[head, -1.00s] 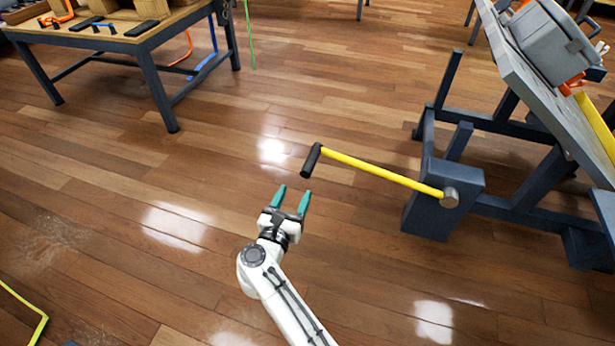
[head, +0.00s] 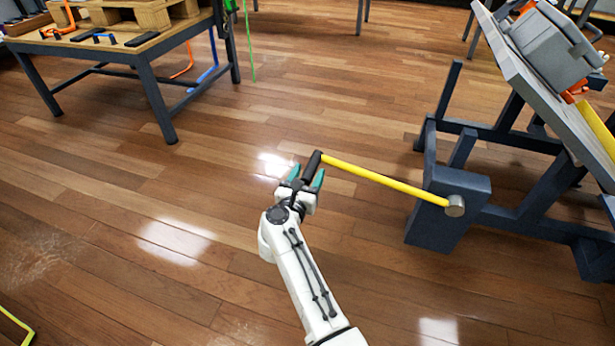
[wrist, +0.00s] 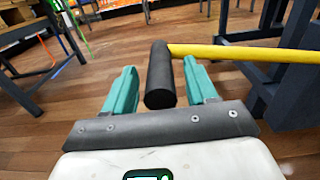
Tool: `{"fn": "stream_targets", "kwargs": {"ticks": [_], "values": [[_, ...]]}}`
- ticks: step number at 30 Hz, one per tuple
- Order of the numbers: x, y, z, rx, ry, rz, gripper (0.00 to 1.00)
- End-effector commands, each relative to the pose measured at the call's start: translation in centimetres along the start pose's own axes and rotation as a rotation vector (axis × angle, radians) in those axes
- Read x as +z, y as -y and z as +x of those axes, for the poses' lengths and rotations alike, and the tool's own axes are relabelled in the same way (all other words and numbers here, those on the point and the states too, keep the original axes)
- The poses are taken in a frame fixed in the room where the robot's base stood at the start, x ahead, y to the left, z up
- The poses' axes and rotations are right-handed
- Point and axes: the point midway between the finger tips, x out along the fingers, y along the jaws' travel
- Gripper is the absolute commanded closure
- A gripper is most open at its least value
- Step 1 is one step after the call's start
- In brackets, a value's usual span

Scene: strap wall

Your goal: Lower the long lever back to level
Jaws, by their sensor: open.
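The long lever (head: 385,180) is a yellow bar with a black cross handle (head: 312,165) at its left end. Its right end meets a round grey pivot (head: 455,205) on a dark blue post. The bar slopes up from the pivot to the handle in the head view. My gripper (head: 306,177) is at the handle with its teal fingers open. In the wrist view, the handle (wrist: 160,78) stands between the two fingers, with small gaps visible on both sides. The yellow bar (wrist: 245,53) leaves the handle to the right, passing beyond the right finger.
A dark blue frame (head: 440,235) with a tilted grey panel (head: 545,90) and a grey case (head: 550,45) stands at the right. A wooden-topped table (head: 120,38) stands at the upper left. The floor between them is clear.

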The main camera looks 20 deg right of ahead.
Motion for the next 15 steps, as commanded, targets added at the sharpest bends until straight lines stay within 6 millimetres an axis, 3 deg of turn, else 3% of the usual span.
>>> {"fn": "stream_targets", "kwargs": {"ticks": [3, 15], "values": [[0.0, 0.0, -0.02, 0.0, 0.0, 0.0, 0.43], [-0.01, 0.0, -0.05, 0.0, 0.0, 0.0, 0.81]]}}
